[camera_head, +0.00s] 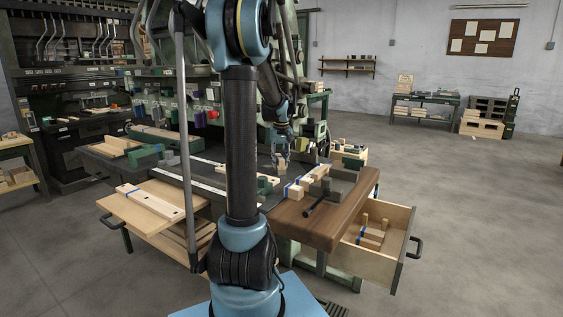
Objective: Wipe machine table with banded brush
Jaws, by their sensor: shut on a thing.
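My gripper (282,160) is low over the far side of the machine table (205,168), left of the wooden bench top. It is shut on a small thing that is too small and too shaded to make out. I cannot tell whether that thing touches the table. The machine table is dark with a pale strip along it, and my arm hides its middle. Another blue-banded wooden piece (371,237) is in the open drawer (345,258).
A grey vise with a dark handle (325,195) stands on the bench top. A board with a blue mark (150,200) lies on the left tray (118,209). Green machine parts and wooden blocks crowd the table's back. The floor at right is clear.

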